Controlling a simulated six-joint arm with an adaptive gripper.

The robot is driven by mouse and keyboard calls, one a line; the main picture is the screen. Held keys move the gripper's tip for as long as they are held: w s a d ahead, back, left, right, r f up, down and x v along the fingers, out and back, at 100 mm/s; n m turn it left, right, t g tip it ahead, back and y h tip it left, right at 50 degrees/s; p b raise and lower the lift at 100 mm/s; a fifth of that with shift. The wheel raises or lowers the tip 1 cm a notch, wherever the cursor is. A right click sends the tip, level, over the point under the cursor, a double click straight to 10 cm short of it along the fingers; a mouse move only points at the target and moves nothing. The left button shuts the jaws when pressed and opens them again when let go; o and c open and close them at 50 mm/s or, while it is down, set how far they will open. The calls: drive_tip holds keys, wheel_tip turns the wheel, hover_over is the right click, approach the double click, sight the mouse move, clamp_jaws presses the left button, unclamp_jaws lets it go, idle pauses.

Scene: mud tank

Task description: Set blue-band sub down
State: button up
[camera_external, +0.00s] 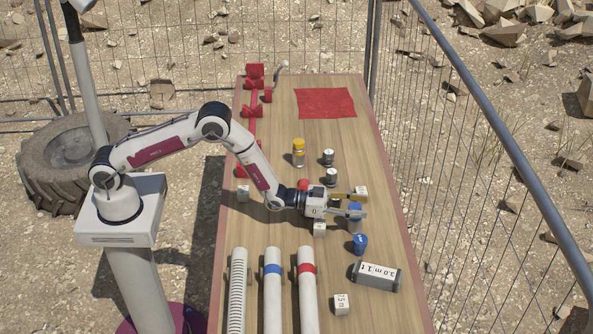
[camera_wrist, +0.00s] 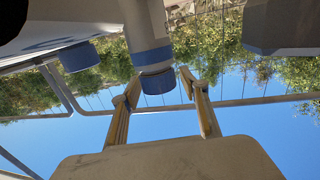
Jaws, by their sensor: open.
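A white tube with a blue band (camera_external: 272,290) lies on the near half of the table, between a ribbed white tube (camera_external: 237,290) and a white tube with a red band (camera_external: 307,290). My gripper (camera_external: 363,204) is open, its fingers apart, pointing right above the table's right side. A blue-topped object (camera_external: 355,219) shows at the fingers, partly hidden by them. In the wrist view, a white cylinder with a blue band and blue end (camera_wrist: 155,65) shows between the open fingers (camera_wrist: 160,85). I cannot tell whether they touch it.
A blue cup-like object (camera_external: 360,244) and a grey labelled block (camera_external: 376,276) stand at the right. A yellow-capped bottle (camera_external: 299,152), small dark-and-white jars (camera_external: 328,157) and white cubes (camera_external: 341,304) are about. A red mat (camera_external: 326,103) lies bare at the back.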

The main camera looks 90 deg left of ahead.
drive_tip(key=shift+s+a+r, duration=0.1)
drive_tip(key=shift+s+a, duration=0.2)
drive_tip(key=shift+s, duration=1.7)
drive_tip(key=shift+s+a+r, duration=0.1)
drive_tip(key=shift+s+a, duration=0.2)
drive_tip(key=shift+s, duration=1.65)
drive_tip(key=shift+s+a+r, duration=0.1)
drive_tip(key=shift+s+a, duration=0.2)
drive_tip(key=shift+s, duration=1.7)
drive_tip(key=shift+w+r, duration=0.1)
drive_tip(key=shift+r, duration=0.45)
drive_tip(key=s+a+r+n+g+y, duration=0.1)
drive_tip(key=s+a+r+g+y, duration=0.15)
drive_tip(key=s+r+g, duration=0.85)
drive_tip(key=s+r, duration=0.3)
drive_tip(key=s, duration=1.3)
drive_tip(key=s+r, duration=0.4)
drive_tip(key=s, duration=1.4)
drive_tip(key=shift+s+d+r+n+g, duration=0.15)
drive_tip(key=shift+s+d+n+g, duration=0.1)
drive_tip(key=shift+s+n+g, duration=0.15)
